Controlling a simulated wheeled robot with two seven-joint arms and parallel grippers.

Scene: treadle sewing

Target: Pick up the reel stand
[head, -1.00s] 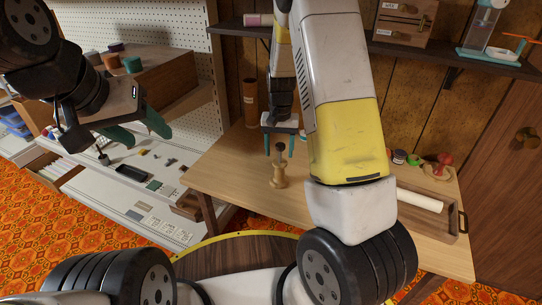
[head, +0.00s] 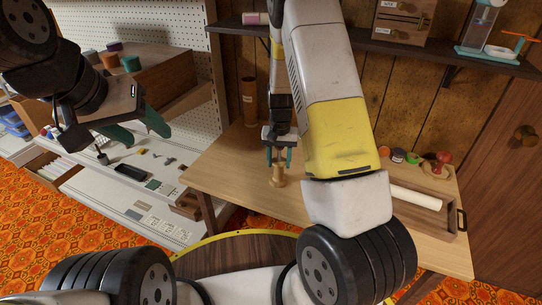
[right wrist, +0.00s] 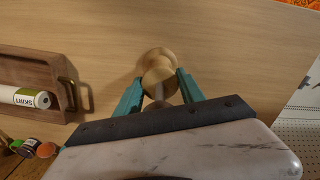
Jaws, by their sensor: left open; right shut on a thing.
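The reel stand (head: 278,178) is a turned, light wooden piece standing upright on the wooden table. My right gripper (head: 279,157) is shut on its upper part from above. In the right wrist view the teal fingers of my right gripper (right wrist: 163,88) sit on either side of the reel stand (right wrist: 158,66), and its base shows beyond them. The stand's top is hidden by the gripper. My left gripper (head: 140,132) is open and empty at the left, above the white bench with small parts.
A wooden tray (head: 455,240) with a white roll (head: 416,197) is on the table's right side. Small jars (head: 398,155) and a red-knobbed item (head: 440,160) stand behind it. A brown cylinder (head: 249,102) stands at the back left. A shelf (head: 455,62) crosses above.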

